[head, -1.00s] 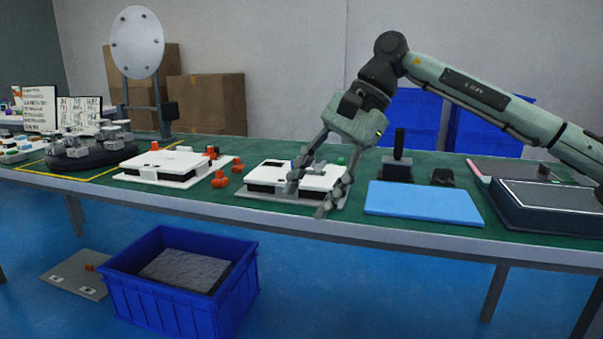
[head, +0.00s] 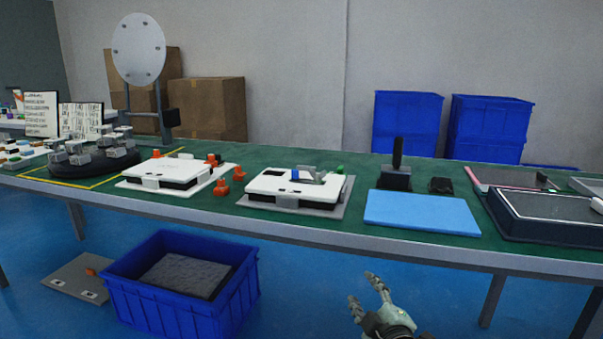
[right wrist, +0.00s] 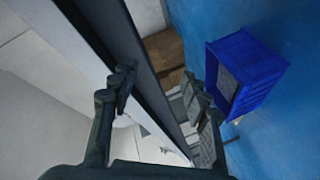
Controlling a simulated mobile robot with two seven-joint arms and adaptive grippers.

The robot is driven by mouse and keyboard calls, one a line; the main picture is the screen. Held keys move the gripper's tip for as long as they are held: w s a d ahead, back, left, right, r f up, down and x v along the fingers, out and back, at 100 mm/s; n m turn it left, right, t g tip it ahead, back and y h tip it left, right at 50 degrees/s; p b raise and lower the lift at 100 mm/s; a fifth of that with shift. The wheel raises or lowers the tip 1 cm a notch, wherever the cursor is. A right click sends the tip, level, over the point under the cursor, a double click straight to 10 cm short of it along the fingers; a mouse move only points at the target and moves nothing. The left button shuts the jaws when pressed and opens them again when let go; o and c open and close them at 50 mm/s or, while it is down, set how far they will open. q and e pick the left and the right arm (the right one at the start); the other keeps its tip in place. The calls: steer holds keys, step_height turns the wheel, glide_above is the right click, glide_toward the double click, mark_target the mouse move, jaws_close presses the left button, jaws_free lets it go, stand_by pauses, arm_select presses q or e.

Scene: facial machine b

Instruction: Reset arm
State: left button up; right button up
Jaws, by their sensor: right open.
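My right gripper (head: 366,292) is at the bottom of the head view, right of centre. It is in front of the table edge and below the tabletop, with its fingers apart and nothing between them. In the right wrist view its two fingers (right wrist: 160,95) are spread, with the table edge and floor beyond. The right arm is mostly out of the head view. My left gripper is not in view.
A green table (head: 330,220) spans the view, holding two white devices (head: 295,188) (head: 172,171), a blue mat (head: 421,212) and a dark tray (head: 550,215). A blue crate (head: 180,285) stands on the floor at left. The floor around my gripper looks clear.

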steer(key=s+d+f+m+g+h, duration=0.1)
steer(key=s+d+f+m+g, duration=0.25)
steer(key=s+f, duration=0.35)
steer(key=s+d+f+m+g+h, duration=0.25)
steer(key=s+d+f, duration=0.25)
steer(key=f, duration=0.3)
arm_select(q)
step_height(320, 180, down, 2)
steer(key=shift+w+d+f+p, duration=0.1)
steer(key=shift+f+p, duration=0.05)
steer(key=shift+p, duration=0.25)
arm_select(e)
steer(key=s+d+f+m+g, duration=0.2)
steer(key=s+f, duration=0.3)
steer(key=s, duration=0.5)
steer(key=s+d+f+m+g, duration=0.3)
steer(key=s+f+g, duration=0.1)
steer(key=s, duration=0.6)
steer(key=shift+s+f+g, duration=0.3)
steer(key=shift+f, duration=0.05)
